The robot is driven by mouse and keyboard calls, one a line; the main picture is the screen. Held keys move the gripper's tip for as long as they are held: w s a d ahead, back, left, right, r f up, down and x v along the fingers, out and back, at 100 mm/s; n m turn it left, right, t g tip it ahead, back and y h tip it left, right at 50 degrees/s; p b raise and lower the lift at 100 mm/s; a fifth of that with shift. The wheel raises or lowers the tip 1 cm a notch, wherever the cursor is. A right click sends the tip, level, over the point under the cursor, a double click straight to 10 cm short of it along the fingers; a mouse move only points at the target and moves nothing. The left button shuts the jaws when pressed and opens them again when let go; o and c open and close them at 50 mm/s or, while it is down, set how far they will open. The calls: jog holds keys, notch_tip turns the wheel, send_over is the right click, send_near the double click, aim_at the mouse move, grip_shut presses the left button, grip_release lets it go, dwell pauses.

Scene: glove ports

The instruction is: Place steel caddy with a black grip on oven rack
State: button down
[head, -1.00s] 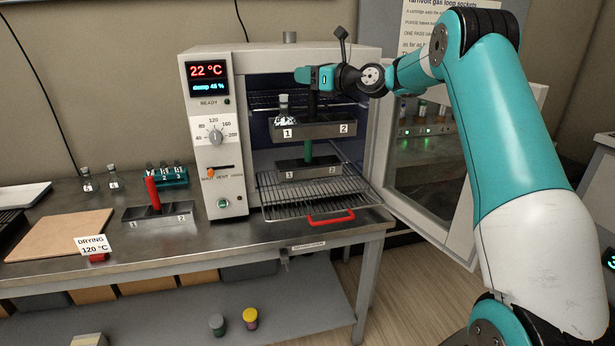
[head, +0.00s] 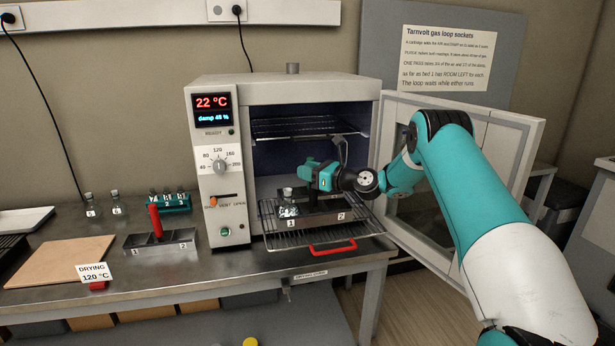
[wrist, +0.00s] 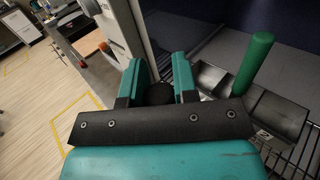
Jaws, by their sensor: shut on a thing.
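My gripper (head: 322,176) is shut on the black grip (wrist: 158,93) of the steel caddy (head: 316,220). The caddy is level, with slots marked 1 and 2, and a small flask (head: 288,204) stands in slot 1. It is at the pulled-out lower oven rack (head: 359,234), near its front. I cannot tell whether its base touches the wires. In the wrist view, a second caddy (wrist: 287,115) with a green grip (wrist: 254,63) stands close to the right of my gripper. The head view mostly hides that one behind the held caddy and gripper.
The oven (head: 215,165) has its door (head: 505,150) open on the right. An upper rack (head: 290,127) is inside, above my gripper. The lower rack has a red handle (head: 332,248). A red-grip caddy (head: 160,241) stands on the bench at left.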

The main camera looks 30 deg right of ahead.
jog(key=shift+f, duration=1)
jog(key=c, duration=0.9)
grip_release()
jog(key=shift+f, duration=0.1)
jog(key=b+v, duration=0.2)
jog(key=v, duration=0.5)
jog(key=shift+s, duration=0.25)
jog(key=shift+d, duration=0.1)
